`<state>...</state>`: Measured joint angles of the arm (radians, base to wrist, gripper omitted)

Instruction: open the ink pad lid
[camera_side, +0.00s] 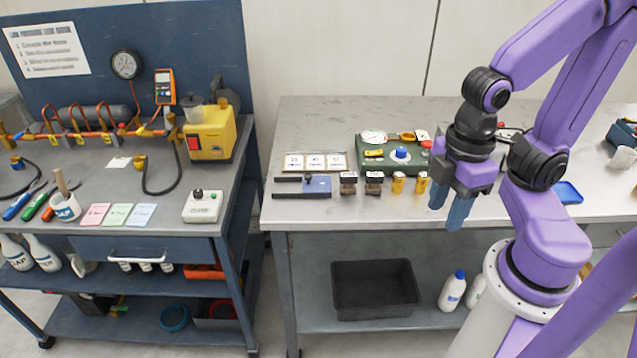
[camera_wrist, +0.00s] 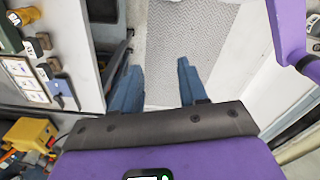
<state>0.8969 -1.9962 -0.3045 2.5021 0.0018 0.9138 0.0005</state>
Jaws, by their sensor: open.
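A small blue-grey flat box with dark bars beside it, which looks like the ink pad (camera_side: 317,185), lies near the front edge of the metal bench. Its top looks flat and down, but the lid seam is too small to make out. In the wrist view it shows at the left (camera_wrist: 63,88), clear of my fingers. My gripper (camera_side: 444,215) is open and empty, pointing down at the bench's front edge, well to the right of the box. Its two blue fingers (camera_wrist: 158,66) are apart with only floor between them in the wrist view.
Stamps (camera_side: 348,182) and small yellow pieces (camera_side: 398,183) stand between the box and my gripper. A card board (camera_side: 315,161) and a green case (camera_side: 375,150) lie behind. A black bin (camera_side: 375,288) sits on the lower shelf. The bench's far left is clear.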

